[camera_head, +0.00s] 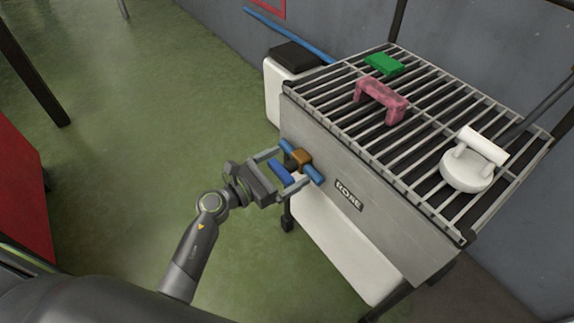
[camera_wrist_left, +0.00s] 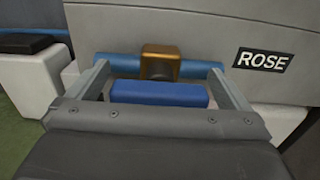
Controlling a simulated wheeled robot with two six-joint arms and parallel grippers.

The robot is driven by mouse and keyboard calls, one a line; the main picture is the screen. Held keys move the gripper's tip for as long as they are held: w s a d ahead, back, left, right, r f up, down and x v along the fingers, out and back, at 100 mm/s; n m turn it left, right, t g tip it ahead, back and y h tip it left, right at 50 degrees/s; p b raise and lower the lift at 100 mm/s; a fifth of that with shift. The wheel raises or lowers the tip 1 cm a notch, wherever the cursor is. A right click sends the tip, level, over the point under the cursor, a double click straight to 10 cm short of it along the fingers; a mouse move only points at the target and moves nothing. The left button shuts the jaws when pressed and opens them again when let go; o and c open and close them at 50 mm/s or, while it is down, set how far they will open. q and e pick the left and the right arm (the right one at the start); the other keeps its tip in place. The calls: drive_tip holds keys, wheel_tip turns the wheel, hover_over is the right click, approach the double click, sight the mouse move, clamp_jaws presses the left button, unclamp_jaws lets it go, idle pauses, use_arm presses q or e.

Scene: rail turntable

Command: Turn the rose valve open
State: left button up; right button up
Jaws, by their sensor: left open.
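The rose valve is on the front of a grey box, beside a black label reading ROSE (camera_head: 348,195). It has a brass-coloured body (camera_head: 299,158) on a blue pipe (camera_head: 315,176) and a blue handle (camera_head: 281,171). In the left wrist view the blue handle (camera_wrist_left: 158,95) lies level, parallel to the pipe and in front of the brass body (camera_wrist_left: 160,62). My left gripper (camera_head: 288,170) is open, with one finger on each side of the handle. In the wrist view a gap shows between each finger and the handle ends. My right gripper is not in view.
A grill rack (camera_head: 345,110) tops the box. It carries a green block (camera_head: 383,64), a pink handle-shaped piece (camera_head: 382,99) and a white round piece with a grip (camera_head: 467,170). Green floor (camera_head: 130,120) lies open at left; a red panel (camera_head: 22,190) stands at the left edge.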

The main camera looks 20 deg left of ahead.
use_arm(q)
drive_tip(key=shift+w+d, duration=0.3)
drive_tip(key=shift+w, duration=0.05)
drive_tip(key=c, duration=0.9)
